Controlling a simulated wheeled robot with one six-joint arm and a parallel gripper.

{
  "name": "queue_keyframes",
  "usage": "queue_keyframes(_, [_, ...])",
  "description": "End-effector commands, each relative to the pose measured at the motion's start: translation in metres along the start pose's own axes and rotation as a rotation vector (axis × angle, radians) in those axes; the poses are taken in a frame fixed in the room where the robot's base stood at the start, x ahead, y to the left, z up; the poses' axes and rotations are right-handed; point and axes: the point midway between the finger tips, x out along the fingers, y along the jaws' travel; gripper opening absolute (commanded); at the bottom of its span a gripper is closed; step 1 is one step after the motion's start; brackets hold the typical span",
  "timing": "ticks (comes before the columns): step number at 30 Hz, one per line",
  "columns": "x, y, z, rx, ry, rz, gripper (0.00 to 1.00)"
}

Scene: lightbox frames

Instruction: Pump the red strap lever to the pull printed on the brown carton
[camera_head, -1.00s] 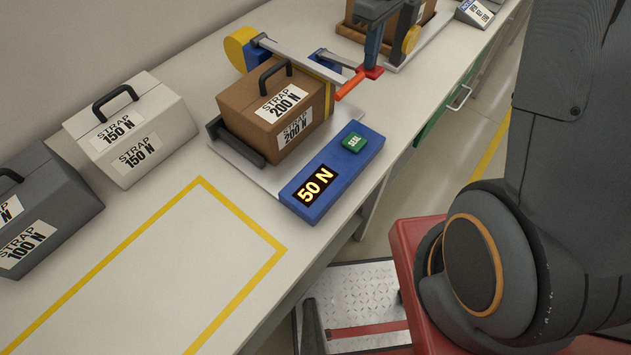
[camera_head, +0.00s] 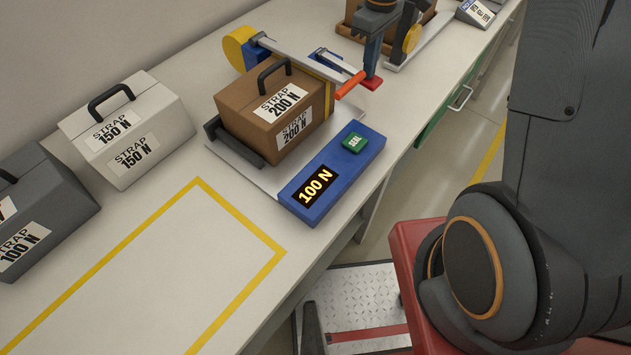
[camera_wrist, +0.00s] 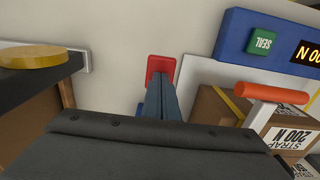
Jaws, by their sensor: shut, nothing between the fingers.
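The brown carton (camera_head: 240,107) sits on the strapping station, with white labels reading STRAP 200 N and a yellow strap around its right end. The red strap lever (camera_head: 350,85) sticks out past the carton's right side; its orange-red grip also shows in the wrist view (camera_wrist: 272,93). The blue panel (camera_head: 345,173) has a display (camera_head: 316,187) reading 100 N and a green SEAL button (camera_head: 354,142).
A white case (camera_head: 150,110) marked 150 N and a grey case (camera_head: 50,190) marked 100 N stand at left. A yellow-outlined area (camera_head: 150,280) in front is clear.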

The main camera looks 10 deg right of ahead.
Motion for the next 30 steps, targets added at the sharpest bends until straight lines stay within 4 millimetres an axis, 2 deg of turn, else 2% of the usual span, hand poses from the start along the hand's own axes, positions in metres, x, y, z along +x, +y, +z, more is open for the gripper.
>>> queue_keyframes(24, [-0.057,0.0,0.0,0.0,0.0,0.0,0.0])
queue_keyframes(30, [-0.06,0.0,0.0,0.0,0.0,0.0,0.0])
